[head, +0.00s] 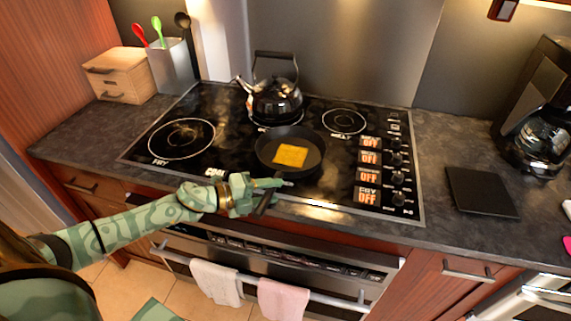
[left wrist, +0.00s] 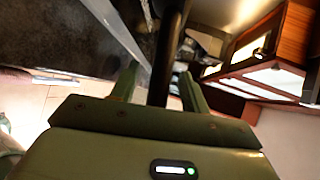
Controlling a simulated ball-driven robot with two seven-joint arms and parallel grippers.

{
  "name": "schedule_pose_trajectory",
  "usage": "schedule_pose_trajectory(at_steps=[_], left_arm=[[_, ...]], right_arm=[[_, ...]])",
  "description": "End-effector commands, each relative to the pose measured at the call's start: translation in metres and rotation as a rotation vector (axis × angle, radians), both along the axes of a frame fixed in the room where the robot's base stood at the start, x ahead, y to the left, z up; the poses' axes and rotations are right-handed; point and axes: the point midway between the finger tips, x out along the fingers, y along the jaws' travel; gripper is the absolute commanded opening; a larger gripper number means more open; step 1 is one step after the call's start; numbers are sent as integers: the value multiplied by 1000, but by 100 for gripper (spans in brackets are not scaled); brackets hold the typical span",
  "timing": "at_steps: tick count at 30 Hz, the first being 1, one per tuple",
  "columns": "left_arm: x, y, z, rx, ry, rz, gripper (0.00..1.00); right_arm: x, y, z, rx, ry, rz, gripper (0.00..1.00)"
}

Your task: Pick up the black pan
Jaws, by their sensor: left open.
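The black pan (head: 307,163) sits on the cooktop (head: 140,153) with a yellow square piece of food (head: 290,155) in it. Its handle (head: 264,203) points toward the front edge of the counter. My left gripper (head: 280,184) is at the handle, with its fingers reaching right. In the left wrist view, the dark handle (left wrist: 167,60) runs between the two open fingers of my left gripper (left wrist: 163,85). There are visible gaps beside the handle, so the fingers are not closed on it. My right gripper is not in view.
A kettle (head: 275,100) stands behind the pan. Control knobs (head: 397,160) line the cooktop's right side. A black board (head: 481,192) and a coffee maker (head: 540,135) are at the right. A utensil holder (head: 172,66) and a wooden box (head: 120,75) stand at the back left. Towels (head: 217,283) hang below.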

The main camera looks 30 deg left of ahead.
Motion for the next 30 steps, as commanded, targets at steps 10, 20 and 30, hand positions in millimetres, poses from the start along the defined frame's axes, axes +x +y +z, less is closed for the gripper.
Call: schedule_pose_trajectory(at_steps=[10, 20, 30], left_arm=[[4, -3, -2, 1, 0, 0, 26], [5, -2, 0, 3, -5, 0, 0], [4, -2, 19, 4, -7, -1, 0]], right_arm=[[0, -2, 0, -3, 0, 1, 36], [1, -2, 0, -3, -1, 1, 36], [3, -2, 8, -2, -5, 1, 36]])
